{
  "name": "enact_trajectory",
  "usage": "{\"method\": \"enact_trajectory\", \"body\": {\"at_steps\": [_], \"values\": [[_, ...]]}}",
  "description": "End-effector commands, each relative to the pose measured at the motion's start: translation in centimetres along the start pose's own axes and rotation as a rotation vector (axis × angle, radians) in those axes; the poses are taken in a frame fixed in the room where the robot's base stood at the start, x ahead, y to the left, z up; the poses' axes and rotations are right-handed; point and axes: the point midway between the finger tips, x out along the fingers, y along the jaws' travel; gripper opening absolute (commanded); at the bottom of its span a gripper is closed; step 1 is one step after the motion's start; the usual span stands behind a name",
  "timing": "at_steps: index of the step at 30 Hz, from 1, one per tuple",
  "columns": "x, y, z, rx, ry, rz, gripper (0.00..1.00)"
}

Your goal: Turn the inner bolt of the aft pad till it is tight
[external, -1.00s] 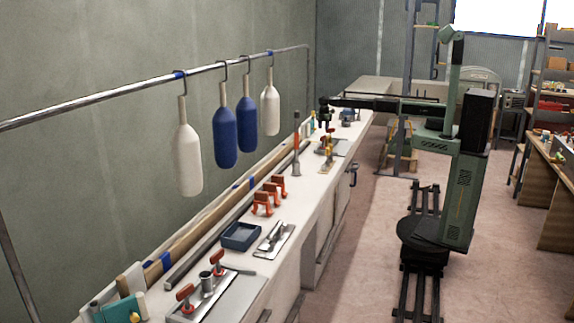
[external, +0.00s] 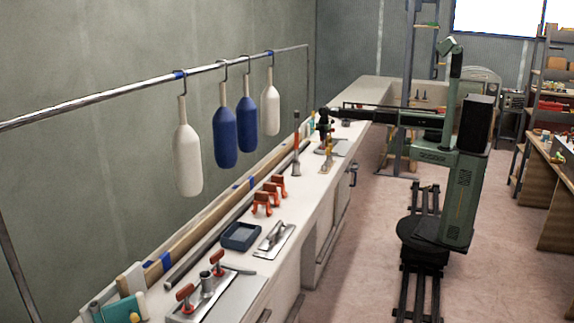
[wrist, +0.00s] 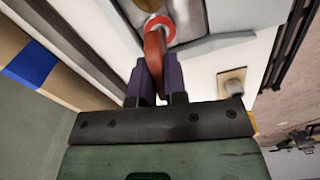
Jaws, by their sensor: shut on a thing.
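In the wrist view my gripper (wrist: 160,92) has its dark purple fingers shut on a red tool (wrist: 154,52). The tool's ring end (wrist: 160,28) lies over a grey metal part, with a grey centre inside the ring. I cannot tell whether the ring is seated on a bolt; the inner bolt itself is not clearly visible. The tool is too small to make out there.
A tan square block (wrist: 232,82) sits right of the fingers. A tall orange-topped tool (external: 296,148) stands left of my gripper on the bench (external: 313,190). Orange clamps (external: 266,196), a blue tray (external: 240,236) and hanging fenders (external: 225,138) are nearer the camera.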

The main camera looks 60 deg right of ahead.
Motion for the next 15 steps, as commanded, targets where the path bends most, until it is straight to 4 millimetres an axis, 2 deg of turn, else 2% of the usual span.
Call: {"method": "enact_trajectory", "body": {"at_steps": [8, 15], "values": [[0.01, 0.00, 0.00, 0.045, 0.000, 0.000, 0.00], [0.00, 0.01, 0.00, 0.181, 0.000, 0.000, 0.00]]}}
